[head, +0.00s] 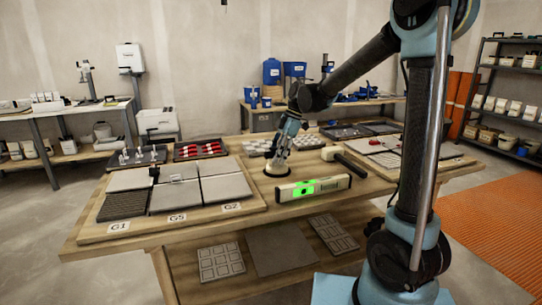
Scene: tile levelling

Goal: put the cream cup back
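The cream cup (276,171) is a low, pale round piece on the middle of the table, just behind the level. My gripper (279,160) points down right over it, at its upper part. The fingers are small and dark here, and they partly hide the cup's top. I cannot tell whether they are closed on it, or whether the cup rests on the wood or is slightly raised.
A level with a green display (313,187) lies close in front of the cup. A mallet (341,157) lies to its right. A tile board (185,222) is at left, with trays of red (200,150) and pale pieces (138,157) behind. Another board (385,160) is at right.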

